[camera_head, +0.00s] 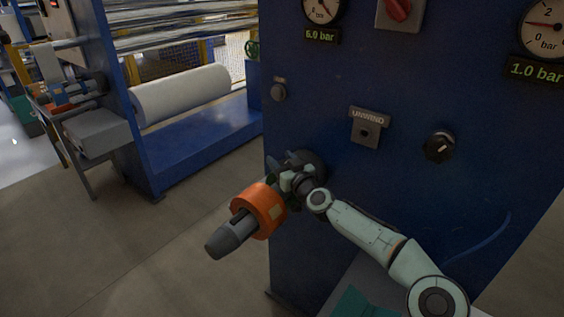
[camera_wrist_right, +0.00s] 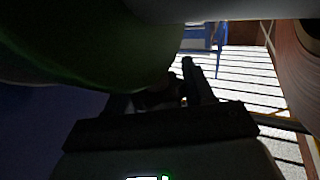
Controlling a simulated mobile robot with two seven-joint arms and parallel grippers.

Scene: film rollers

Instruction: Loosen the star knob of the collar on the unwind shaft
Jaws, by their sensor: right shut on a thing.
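The unwind shaft (camera_head: 226,241) sticks out of the blue machine panel toward the lower left, with a grey tapered end. An orange ring with a pale label (camera_head: 250,217) sits around it. My right gripper (camera_head: 290,184) is beside the shaft, between this ring and the panel. It is shut on a small dark thing, apparently the star knob, mostly hidden by the fingers. In the right wrist view the fingers (camera_wrist_right: 190,88) are dark, and the knob's shape cannot be made out. The collar is largely hidden behind the gripper. My left gripper is not in view.
The panel (camera_head: 330,235) carries an UNWIND switch plate (camera_head: 369,127), a black rotary knob (camera_head: 439,146), a red switch (camera_head: 398,10) and pressure gauges. A white film roll (camera_head: 180,95) lies in the machine at the back left. Open floor (camera_head: 120,250) lies left of the shaft.

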